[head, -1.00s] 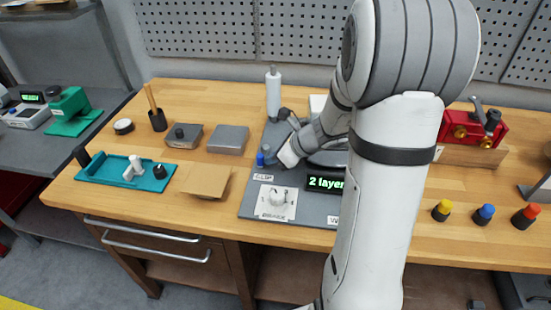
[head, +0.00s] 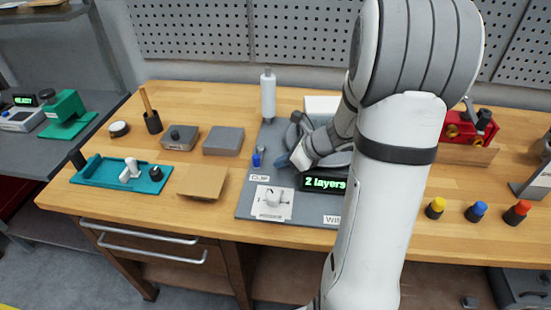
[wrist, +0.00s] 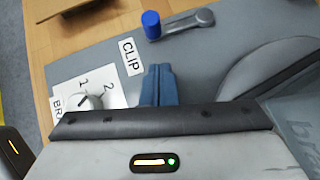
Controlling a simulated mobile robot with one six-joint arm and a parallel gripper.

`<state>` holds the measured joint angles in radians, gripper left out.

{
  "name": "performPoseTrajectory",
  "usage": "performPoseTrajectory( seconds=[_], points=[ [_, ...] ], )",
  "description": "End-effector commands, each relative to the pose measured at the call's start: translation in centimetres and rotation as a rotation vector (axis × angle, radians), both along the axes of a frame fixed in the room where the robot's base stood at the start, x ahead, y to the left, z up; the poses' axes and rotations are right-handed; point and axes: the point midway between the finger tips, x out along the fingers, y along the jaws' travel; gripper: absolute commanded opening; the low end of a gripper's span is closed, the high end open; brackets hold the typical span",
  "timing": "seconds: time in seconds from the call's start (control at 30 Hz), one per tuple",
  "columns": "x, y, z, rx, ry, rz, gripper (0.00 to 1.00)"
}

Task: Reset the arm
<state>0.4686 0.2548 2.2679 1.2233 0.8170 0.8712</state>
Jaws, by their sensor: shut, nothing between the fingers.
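My gripper (head: 283,161) is above the grey station panel (head: 247,207), in front of a round grey part (head: 338,159) that my arm partly hides. In the wrist view its blue-grey fingers (wrist: 159,72) are together and empty. A grey lever with a blue knob (head: 256,160) stands left of the fingers, by the CLIP label (head: 260,178); the lever's blue knob also shows in the wrist view (wrist: 151,25), apart from the fingers. A white dial (head: 272,198) marked 1 and 2 sits at the panel's front. A green-lit display (head: 324,184) reads "2 layers".
A white bottle (head: 268,95) stands at the panel's back. Left are a cardboard piece (head: 202,183), grey blocks (head: 223,141) and a teal tray (head: 95,178). Right are a red vise (head: 470,127) and yellow, blue and red-capped items (head: 476,212). The front bench strip is mostly clear.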

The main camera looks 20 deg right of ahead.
Motion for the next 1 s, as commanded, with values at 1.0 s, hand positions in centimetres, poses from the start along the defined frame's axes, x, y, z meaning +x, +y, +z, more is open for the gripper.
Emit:
performPoseTrajectory(
  seconds=[1.0],
  points=[
    [-8.6, 1.0, 8.1, -0.31, -0.103, 0.488, 0.0]
  ],
)
